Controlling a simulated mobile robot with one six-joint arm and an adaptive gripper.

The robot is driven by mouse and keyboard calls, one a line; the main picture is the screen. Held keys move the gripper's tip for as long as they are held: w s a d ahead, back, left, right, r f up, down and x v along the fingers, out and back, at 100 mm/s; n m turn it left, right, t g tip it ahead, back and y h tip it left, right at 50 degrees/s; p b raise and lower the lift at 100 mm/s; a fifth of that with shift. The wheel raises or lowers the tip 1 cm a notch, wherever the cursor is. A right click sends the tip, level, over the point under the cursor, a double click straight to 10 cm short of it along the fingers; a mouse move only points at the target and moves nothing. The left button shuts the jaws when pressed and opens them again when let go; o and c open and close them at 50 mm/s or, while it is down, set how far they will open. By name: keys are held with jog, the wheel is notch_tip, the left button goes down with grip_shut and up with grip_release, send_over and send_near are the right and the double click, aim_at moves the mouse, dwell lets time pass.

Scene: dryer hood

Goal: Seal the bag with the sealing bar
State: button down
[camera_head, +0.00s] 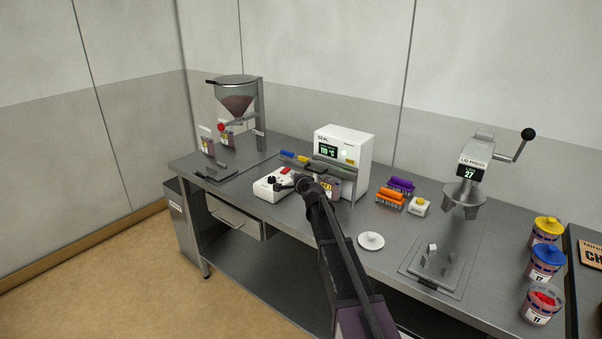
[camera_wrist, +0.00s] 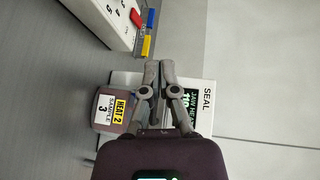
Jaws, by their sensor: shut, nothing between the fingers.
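The sealer (camera_head: 358,149) is a white box labelled SEAL with a lit green display, at the back middle of the bench. A grey bar (camera_head: 340,169) runs across its front. A dark bag (camera_head: 332,189) with a yellow label stands in front of it, partly behind my arm. In the wrist view the bag (camera_wrist: 108,118) reads HEAT 2, SAMPLE 3, and lies left of my fingers. My gripper (camera_wrist: 160,66) is shut and empty, with the sealer (camera_wrist: 208,105) behind and to its right. In the head view my gripper (camera_head: 300,183) is in front of the sealer, beside the bag.
A white control box (camera_head: 270,188) with a red button stands left of my gripper.

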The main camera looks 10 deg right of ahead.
jog(key=s+a, duration=0.1)
jog(key=s+a+r, duration=0.1)
jog(key=s+a, duration=0.1)
jog(key=shift+s+p, duration=0.25)
jog(key=shift+p, duration=0.1)
jog(key=s+d+f+n+g+h, duration=0.1)
jog(key=s+d+f+n+g, duration=0.3)
jog(key=s, duration=1)
jog(key=s+d+f+n+g+h, duration=0.1)
jog(key=s+d+f+n+g, duration=0.3)
jog(key=s, duration=1)
jog(key=s+d+f+n+g+h, duration=0.2)
jog(key=s+d+f+n+g, duration=0.2)
jog(key=s, duration=1)
notch_tip(320, 180, down, 3)
jog(key=n+g, duration=0.3)
jog(key=shift+d, duration=0.35)
